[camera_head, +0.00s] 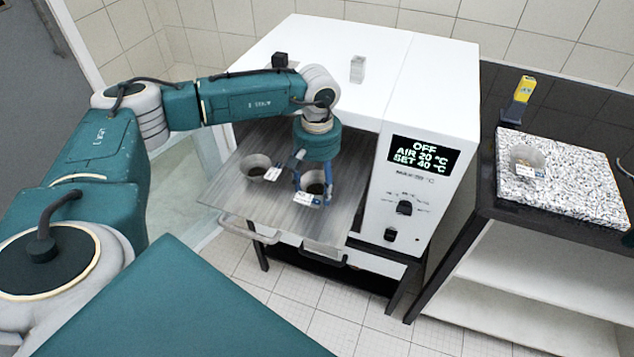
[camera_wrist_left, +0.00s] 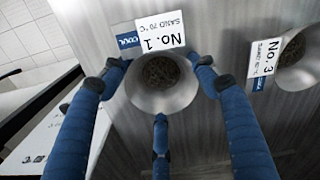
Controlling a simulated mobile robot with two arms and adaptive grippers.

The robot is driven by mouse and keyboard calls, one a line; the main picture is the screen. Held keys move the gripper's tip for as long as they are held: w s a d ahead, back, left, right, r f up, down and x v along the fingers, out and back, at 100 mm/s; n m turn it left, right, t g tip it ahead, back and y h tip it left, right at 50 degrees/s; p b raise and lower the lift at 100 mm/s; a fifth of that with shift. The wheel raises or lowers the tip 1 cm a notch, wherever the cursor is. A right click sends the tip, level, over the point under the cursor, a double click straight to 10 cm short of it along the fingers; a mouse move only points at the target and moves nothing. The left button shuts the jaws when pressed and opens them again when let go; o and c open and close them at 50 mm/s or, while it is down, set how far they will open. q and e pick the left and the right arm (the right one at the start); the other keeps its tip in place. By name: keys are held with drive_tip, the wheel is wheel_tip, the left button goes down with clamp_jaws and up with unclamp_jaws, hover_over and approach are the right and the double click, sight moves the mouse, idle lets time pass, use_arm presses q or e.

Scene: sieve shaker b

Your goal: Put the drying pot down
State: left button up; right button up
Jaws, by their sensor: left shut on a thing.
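The drying pot No. 1 (camera_wrist_left: 158,100) is a grey metal cup with dark grains inside and a white "No. 1, SAND 70 °C" tag (camera_wrist_left: 160,37). My left gripper (camera_head: 314,184) is shut on this pot, with its blue fingers around the wall. In the head view the pot (camera_head: 315,179) is over the right part of a brushed metal shelf (camera_head: 290,140) in front of the white oven (camera_head: 330,60). It looks upright; I cannot tell whether its base touches the shelf. My right gripper is not in view.
Pot No. 3 (camera_head: 255,167) stands on the shelf left of the held pot, a short gap away. Another pot (camera_head: 527,158) stands on a speckled slab (camera_head: 575,185) on the dark bench, near a yellow-topped tool (camera_head: 521,98).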

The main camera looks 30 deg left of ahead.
sight(318, 192)
use_arm(q)
drive_tip(key=o, duration=0.7)
drive_tip(key=shift+f, duration=0.2)
drive_tip(key=o, duration=0.5)
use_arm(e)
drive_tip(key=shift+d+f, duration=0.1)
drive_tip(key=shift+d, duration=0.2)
use_arm(q)
drive_tip(key=shift+r, duration=0.2)
drive_tip(key=shift+r, duration=0.2)
wheel_tip(318, 192, up, 12)
drive_tip(key=shift+f+b, duration=0.15)
drive_tip(key=shift+b, duration=1)
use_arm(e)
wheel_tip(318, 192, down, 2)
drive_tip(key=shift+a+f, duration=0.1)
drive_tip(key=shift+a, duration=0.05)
